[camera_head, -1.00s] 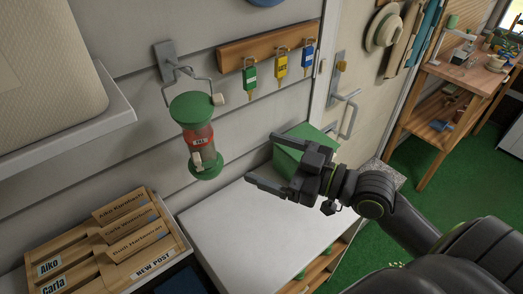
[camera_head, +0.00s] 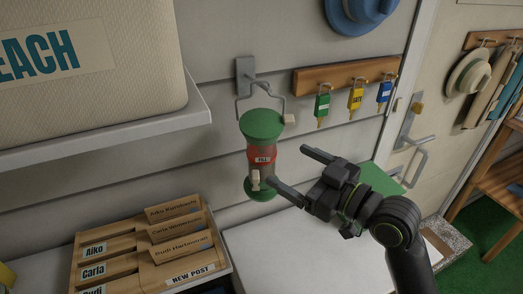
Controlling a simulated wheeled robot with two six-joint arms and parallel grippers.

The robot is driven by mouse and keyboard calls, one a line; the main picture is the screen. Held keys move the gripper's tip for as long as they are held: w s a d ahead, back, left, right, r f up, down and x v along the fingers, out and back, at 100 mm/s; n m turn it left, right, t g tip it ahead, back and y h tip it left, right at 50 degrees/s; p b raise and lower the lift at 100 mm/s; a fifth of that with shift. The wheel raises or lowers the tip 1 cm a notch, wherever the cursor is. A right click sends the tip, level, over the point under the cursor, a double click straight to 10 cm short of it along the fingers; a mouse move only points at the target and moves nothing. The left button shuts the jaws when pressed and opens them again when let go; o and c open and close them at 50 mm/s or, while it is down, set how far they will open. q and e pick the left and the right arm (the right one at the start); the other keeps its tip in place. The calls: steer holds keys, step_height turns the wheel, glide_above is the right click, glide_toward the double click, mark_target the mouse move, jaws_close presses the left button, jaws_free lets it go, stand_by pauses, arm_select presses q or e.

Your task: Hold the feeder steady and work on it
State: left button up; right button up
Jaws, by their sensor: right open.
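The feeder (camera_head: 262,158) hangs by a wire handle from a grey wall bracket (camera_head: 245,76). It has a green lid, a clear tube with a red band labelled "FILL", and a green base. A small pale knob sits at the lid's right side and another pale piece is low on the tube. My right gripper (camera_head: 292,172) is open just right of the feeder. Its fingers point left toward it, and the lower fingertip overlaps the tube's lower right edge; I cannot tell if it touches. Nothing is between the fingers. My left gripper is not in view.
A white counter (camera_head: 285,255) lies below, with a green box (camera_head: 382,180) behind my right arm. A wooden mail sorter (camera_head: 140,250) stands at lower left. A shelf (camera_head: 120,130) juts out upper left. Tagged keys (camera_head: 355,98) hang on a wooden rail at right.

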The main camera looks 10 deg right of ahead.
mark_target(273, 156)
steer(key=p+x, duration=0.1)
steer(key=x, duration=0.7)
steer(key=shift+r+p, duration=0.1)
steer(key=shift+p, duration=0.3)
steer(key=shift+w+a, duration=0.35)
steer(key=shift+w, duration=0.15)
steer(key=c, duration=1.1)
steer(key=o, duration=1.4)
steer(key=c, duration=1.3)
